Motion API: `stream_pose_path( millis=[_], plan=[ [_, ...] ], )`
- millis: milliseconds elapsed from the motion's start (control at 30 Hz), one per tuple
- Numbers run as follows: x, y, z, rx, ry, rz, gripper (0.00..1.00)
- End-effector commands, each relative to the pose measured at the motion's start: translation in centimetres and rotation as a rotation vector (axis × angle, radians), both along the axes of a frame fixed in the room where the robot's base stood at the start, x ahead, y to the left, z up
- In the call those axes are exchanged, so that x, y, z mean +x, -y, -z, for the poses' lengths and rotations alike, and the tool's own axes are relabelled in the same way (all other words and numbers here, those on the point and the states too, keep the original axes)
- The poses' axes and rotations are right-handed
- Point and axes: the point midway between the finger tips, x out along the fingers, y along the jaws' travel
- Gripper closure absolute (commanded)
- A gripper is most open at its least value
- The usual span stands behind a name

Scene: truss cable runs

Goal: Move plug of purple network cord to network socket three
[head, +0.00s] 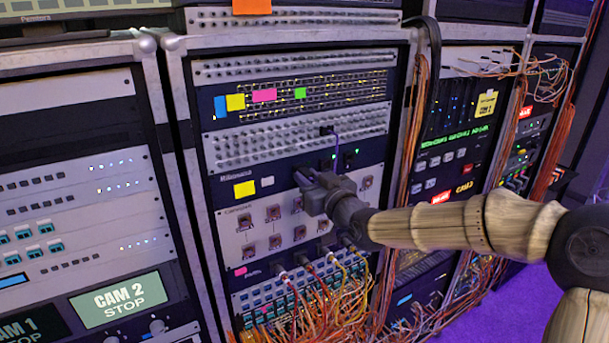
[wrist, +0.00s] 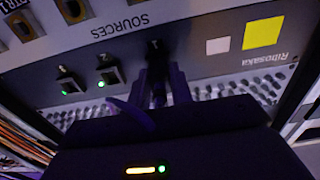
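The purple network cord (head: 337,149) hangs from a black connector in the upper grey patch panel and runs down behind my gripper (head: 306,181). My gripper is at the left end of a row of network sockets on the dark panel. In the wrist view, which is upside down, my gripper (wrist: 158,75) has its fingers close together around a narrow dark thing, seemingly the cord's plug. A purple loop of cord (wrist: 130,112) shows beside them. A dark socket (wrist: 155,47) lies just beyond the fingertips. I cannot tell whether the plug touches it. Two other sockets (wrist: 108,70) (wrist: 70,82) show green lights.
A yellow note (head: 244,189) and a white label (head: 267,181) are left of the sockets. Below is a light panel with several square connectors (head: 273,213). Orange and yellow cables (head: 315,300) crowd the bottom. The grey patch panel (head: 270,140) is above.

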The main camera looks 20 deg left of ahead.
Motion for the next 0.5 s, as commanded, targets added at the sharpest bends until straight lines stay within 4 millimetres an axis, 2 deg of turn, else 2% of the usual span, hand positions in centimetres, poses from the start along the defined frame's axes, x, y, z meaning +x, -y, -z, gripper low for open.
stream_pose_path(
  millis=[500],
  plan=[
    [-0.5, 0.73, 0.03, 0.0, 0.0, 0.002, 1.0]
  ],
)
